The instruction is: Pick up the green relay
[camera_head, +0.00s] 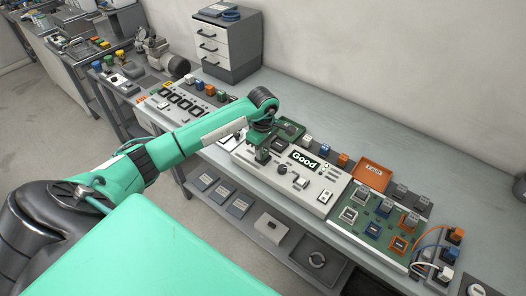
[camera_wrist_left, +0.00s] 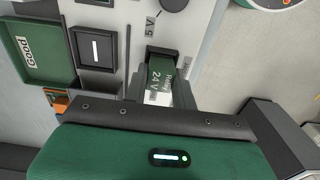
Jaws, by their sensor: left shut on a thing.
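The green relay (camera_wrist_left: 160,72), marked "Relay 24 V", is between the fingers of my left gripper (camera_wrist_left: 163,90) in the left wrist view. The gripper is shut on it. In the head view my left gripper (camera_head: 262,154) reaches down at the left end of the white test panel (camera_head: 325,194), whose screen (camera_head: 304,158) reads "Good". The relay's far end is by a dark slot in the panel; I cannot tell whether it is seated or clear. My right gripper is not in view.
A green tray (camera_wrist_left: 30,62) marked "GOOD" lies beside the panel, and an orange tray (camera_head: 372,174) stands behind it. A green board with several modules (camera_head: 377,229) is at the right. A drawer cabinet (camera_head: 227,48) stands at the back.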

